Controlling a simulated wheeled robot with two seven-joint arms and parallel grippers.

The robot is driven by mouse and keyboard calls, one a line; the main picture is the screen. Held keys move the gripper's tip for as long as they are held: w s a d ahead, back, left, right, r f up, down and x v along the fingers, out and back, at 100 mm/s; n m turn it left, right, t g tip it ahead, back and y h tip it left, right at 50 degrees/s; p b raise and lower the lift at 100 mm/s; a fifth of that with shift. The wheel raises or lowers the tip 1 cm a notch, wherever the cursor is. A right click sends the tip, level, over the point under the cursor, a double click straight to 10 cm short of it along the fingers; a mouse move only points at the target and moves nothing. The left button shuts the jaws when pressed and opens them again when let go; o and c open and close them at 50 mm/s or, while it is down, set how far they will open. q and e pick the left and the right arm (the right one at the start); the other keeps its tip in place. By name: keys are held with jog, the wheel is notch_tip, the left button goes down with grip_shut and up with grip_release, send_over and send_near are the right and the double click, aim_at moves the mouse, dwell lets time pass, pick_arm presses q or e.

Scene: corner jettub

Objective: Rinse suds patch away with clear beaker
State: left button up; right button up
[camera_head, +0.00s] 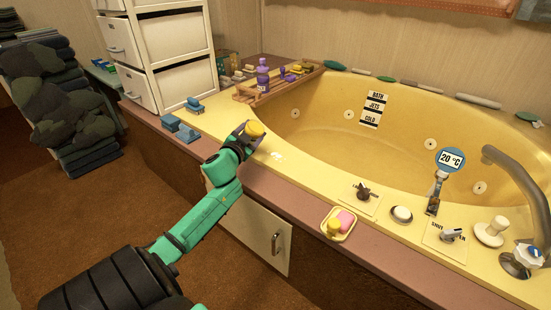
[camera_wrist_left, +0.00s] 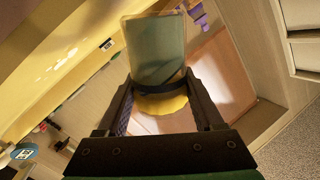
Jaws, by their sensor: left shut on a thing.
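My left gripper (camera_head: 250,132) is over the yellow tub's near rim, towards its left end. In the left wrist view the gripper (camera_wrist_left: 160,92) is shut on a clear beaker (camera_wrist_left: 155,45), which looks greenish and see-through. A rounded yellow part (camera_wrist_left: 160,104) shows between the fingers; I cannot tell whether it belongs to the beaker. In the head view only a yellow piece (camera_head: 255,129) shows at the fingers. A small white suds patch (camera_head: 277,154) lies on the rim just right of the gripper. Pale spots (camera_wrist_left: 62,60) also show on yellow in the wrist view. My right gripper is not in view.
A yellow soap dish (camera_head: 338,225) with a pink piece sits on the near rim. Blue blocks (camera_head: 187,133) stand left of my gripper. A wooden rack (camera_head: 290,84) with a purple bottle (camera_head: 263,75) is behind. Controls and a grey faucet (camera_head: 520,190) are right. The basin (camera_head: 350,145) looks empty.

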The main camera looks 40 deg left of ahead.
pick_arm(q)
jog(key=shift+w+d+f+m+b, duration=0.1)
jog(key=shift+d+m+b, duration=0.15)
jog(key=shift+m+b, duration=0.05)
dwell(0.5)
jog(key=shift+w+d+f, duration=0.1)
jog(key=shift+d+f, duration=0.05)
jog(key=shift+d, duration=0.05)
dwell(0.5)
jog(key=shift+d+m, duration=0.1)
jog(key=shift+m, duration=0.4)
dwell(0.7)
jog(key=shift+w+d+r+m, duration=0.15)
jog(key=shift+r+m, duration=0.15)
jog(key=shift+m, duration=0.2)
dwell(0.8)
jog(key=shift+f, duration=0.15)
dwell(0.6)
jog(key=shift+f+m+g+b, duration=0.15)
jog(key=shift+m+g+b, duration=0.15)
jog(key=shift+m+b, duration=0.15)
jog(key=shift+f+m, duration=0.25)
jog(key=shift+m, duration=0.2)
dwell(0.9)
jog(key=shift+f, duration=0.1)
dwell(0.4)
jog(key=shift+d+f+m+y+b, duration=0.1)
jog(key=shift+f+m+y+b, duration=0.1)
jog(key=shift+m+y+b, duration=0.25)
dwell(0.5)
